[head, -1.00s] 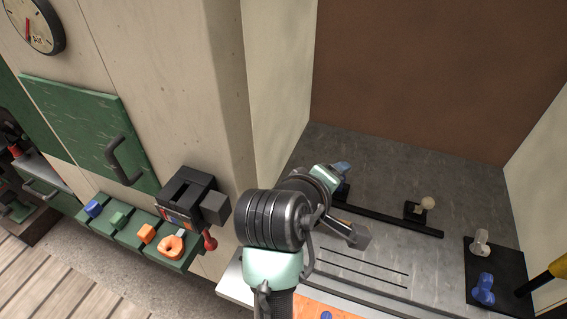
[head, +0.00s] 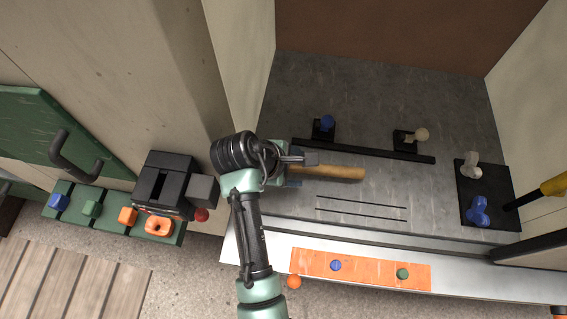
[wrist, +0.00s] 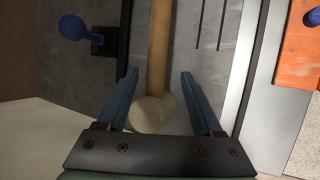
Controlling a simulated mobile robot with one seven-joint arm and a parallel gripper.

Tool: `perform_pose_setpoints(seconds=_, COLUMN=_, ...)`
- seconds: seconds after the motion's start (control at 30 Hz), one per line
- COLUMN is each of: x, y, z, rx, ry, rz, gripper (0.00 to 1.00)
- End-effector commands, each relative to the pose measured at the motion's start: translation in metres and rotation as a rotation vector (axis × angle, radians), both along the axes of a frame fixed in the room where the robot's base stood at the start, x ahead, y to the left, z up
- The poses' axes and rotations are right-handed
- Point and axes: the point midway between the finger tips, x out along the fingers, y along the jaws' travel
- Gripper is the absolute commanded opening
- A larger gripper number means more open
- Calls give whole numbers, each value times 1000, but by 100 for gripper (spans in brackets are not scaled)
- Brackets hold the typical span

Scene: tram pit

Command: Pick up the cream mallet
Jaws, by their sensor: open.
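The cream mallet lies on the grey metal surface. Its tan handle (head: 335,172) points right in the head view, and its head is hidden there behind my arm. In the wrist view, the mallet's pale cream head (wrist: 150,113) sits between my fingers, with the handle running away toward the top. My gripper (wrist: 159,74) is open, one blue finger on each side of the mallet, with a gap on the right; I cannot tell whether the left finger touches. In the head view my gripper (head: 292,172) is partly hidden by my wrist.
A black rail (head: 365,151) with a blue knob (head: 326,123) and cream knob (head: 421,135) stands behind the handle. A black plate (head: 482,188) is at right. An orange strip (head: 360,268) lies along the front. Side walls enclose the bay.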

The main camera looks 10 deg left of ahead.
Motion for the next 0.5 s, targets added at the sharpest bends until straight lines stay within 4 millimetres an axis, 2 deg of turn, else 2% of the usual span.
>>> perform_pose_setpoints(seconds=0.17, x=5, y=-6, z=-9, rx=1, ry=0, rz=-2, gripper=67)
perform_pose_setpoints(seconds=0.33, x=16, y=-21, z=-26, rx=1, ry=1, rz=-3, gripper=67)
perform_pose_setpoints(seconds=0.5, x=22, y=-26, z=-42, rx=2, ry=-1, rz=-1, gripper=67)
